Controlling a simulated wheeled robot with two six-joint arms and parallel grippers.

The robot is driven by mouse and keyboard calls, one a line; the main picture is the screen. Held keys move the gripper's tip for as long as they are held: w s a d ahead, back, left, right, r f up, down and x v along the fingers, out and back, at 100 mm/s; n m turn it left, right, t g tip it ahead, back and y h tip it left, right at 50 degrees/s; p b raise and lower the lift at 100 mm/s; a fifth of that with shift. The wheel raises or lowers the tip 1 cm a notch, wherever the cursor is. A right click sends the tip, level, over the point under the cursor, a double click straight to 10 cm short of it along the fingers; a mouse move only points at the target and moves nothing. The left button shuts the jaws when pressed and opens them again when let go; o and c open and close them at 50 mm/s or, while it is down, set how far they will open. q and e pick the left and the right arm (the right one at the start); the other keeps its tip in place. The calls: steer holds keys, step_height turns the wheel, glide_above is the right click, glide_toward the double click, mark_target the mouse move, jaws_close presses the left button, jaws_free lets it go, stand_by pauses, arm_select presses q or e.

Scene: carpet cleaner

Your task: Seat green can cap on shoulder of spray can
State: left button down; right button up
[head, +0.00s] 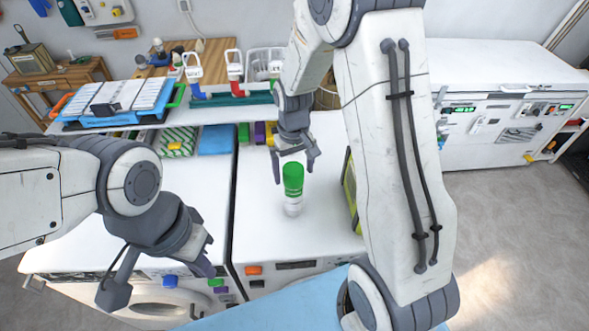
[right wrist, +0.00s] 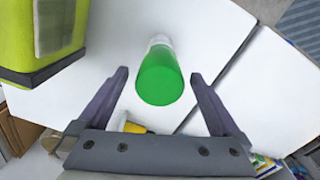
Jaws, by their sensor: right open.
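The white spray can (head: 293,207) stands upright on the white machine top in the head view. The green can cap (head: 293,178) is on top of it; I cannot tell how far down it sits. In the right wrist view the cap (right wrist: 160,82) hides most of the can (right wrist: 160,40). My right gripper (head: 295,167) is open at the cap, one finger to each side. The right wrist view shows gaps between the cap and both fingers (right wrist: 160,78). My left gripper (head: 160,281) is open and empty at the lower left, away from the can.
A yellow-green box (head: 350,190) stands right of the can, partly behind my right arm. A dark gap (head: 235,190) separates the two machine tops. The top left of the can is clear.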

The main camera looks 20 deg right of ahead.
steer(key=shift+r+p, duration=2.2)
steer(key=shift+r, duration=0.6)
steer(key=s+a+n+b, duration=0.3)
steer(key=s+a+b, duration=0.5)
steer(key=s+a, duration=0.15)
steer(key=s+a+f+n+b, duration=0.1)
steer(key=s+a+b, duration=0.1)
steer(key=s, duration=0.5)
steer(key=s+a+f+n+y+b, duration=0.1)
steer(key=s+a+n+b, duration=0.1)
steer(key=s+b, duration=0.2)
steer(key=s, duration=0.3)
steer(key=shift+a+f+n, duration=0.2)
steer(key=shift+f+n, duration=0.1)
steer(key=shift+f, duration=0.05)
steer(key=shift+w, duration=0.1)
